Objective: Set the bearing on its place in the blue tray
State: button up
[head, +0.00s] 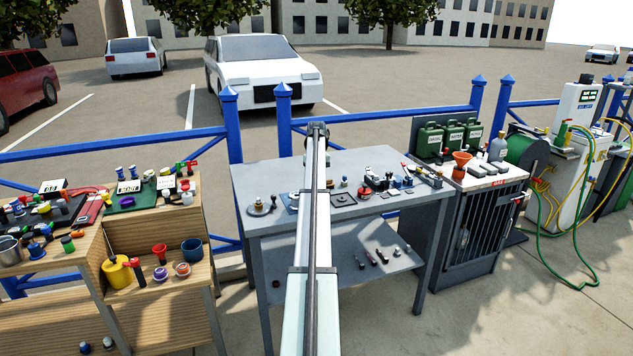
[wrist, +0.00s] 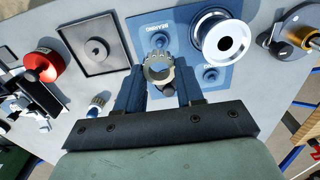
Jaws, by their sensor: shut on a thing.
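In the wrist view my gripper (wrist: 159,76) is shut on the bearing (wrist: 147,73), a grey metal ring with a notched rim, held between the two dark fingertips. A small dark knob shows just below the ring. The blue tray (wrist: 186,72) lies beyond and beneath the fingertips and carries a "BEARING" label near a small post (wrist: 160,40). The bearing appears over the tray's near edge, apart from that post; its height above the tray is unclear. In the head view my arm hides the gripper, the bearing and most of the tray, whose left part (head: 291,199) shows.
A silver flanged wheel (wrist: 221,40) stands on the tray's right side, near a second post (wrist: 210,74). A dark square plate (wrist: 82,35) lies left of the tray, with a red-topped part (wrist: 42,65) further left. A grey plate with a brass cylinder (wrist: 304,36) is at right.

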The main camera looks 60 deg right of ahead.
jog(key=shift+f, duration=2.8)
jog(key=shift+f, duration=0.55)
jog(key=o, duration=0.8)
jog(key=shift+c, duration=0.2)
notch_tip(320, 180, up, 11)
dwell(0.4)
dwell(0.5)
